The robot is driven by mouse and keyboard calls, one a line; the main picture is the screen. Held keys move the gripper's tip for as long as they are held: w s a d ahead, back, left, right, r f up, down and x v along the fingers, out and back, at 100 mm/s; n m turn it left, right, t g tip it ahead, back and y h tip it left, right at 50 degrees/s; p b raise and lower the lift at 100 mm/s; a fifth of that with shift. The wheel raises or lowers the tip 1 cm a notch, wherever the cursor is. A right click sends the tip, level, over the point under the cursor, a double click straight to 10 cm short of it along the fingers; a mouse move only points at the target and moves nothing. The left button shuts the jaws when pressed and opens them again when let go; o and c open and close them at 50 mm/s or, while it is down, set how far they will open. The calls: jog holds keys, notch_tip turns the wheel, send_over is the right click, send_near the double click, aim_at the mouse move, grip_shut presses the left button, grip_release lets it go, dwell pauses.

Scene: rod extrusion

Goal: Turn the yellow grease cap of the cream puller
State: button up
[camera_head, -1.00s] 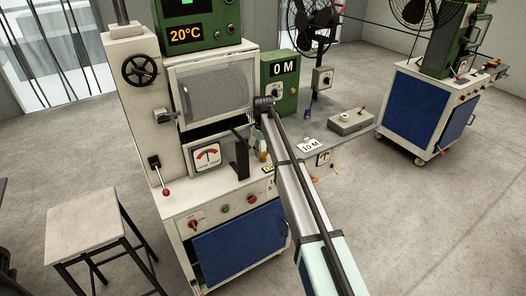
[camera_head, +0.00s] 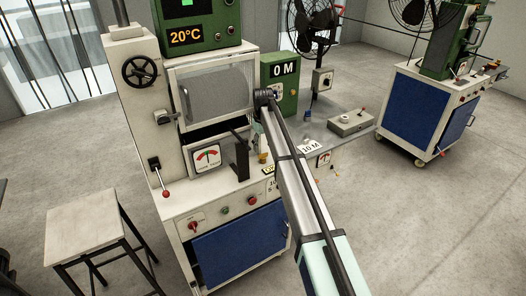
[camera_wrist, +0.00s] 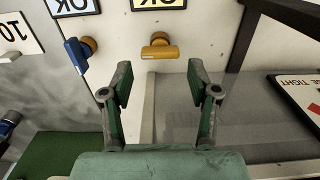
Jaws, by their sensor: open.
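In the wrist view a yellow cap (camera_wrist: 159,48) with a short crossbar sticks out from a cream face. It lies a little beyond my fingertips and roughly between them, with clear space around it. My gripper (camera_wrist: 160,80) is open and empty, one green-and-grey finger on each side. In the head view my gripper hangs below the arm's end, in front of the cream machine (camera_head: 132,90), largely hidden by the arm. A small yellow part (camera_head: 262,157) shows just below it; I cannot tell if it is the same cap.
In the wrist view a blue-handled fitting (camera_wrist: 76,50) stands left of the yellow cap, below OK labels. In the head view a dark bracket (camera_head: 238,158) stands left of my gripper.

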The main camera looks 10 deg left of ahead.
aim_at(263, 154)
notch_tip(263, 154, up, 8)
dwell(0.4)
jog(key=s+d+f+m, duration=0.3)
jog(key=s+d+f, duration=0.9)
jog(key=s+f, duration=0.3)
jog(key=s+d+f+m, duration=0.3)
jog(key=s+d+f, duration=0.9)
jog(key=s, duration=0.4)
jog(key=s+f+g, duration=0.2)
jog(key=s+f, duration=0.5)
jog(key=s, duration=0.6)
jog(key=s+d+f+m+g, duration=0.1)
jog(key=s+f+g, duration=0.1)
jog(key=s+f, duration=0.6)
jog(key=s+d+f+g, duration=0.1)
jog(key=s+f, duration=0.6)
jog(key=s, duration=1)
jog(key=shift+s+d+f+g, duration=0.2)
jog(key=shift+s+g, duration=0.1)
jog(key=shift+g, duration=0.6)
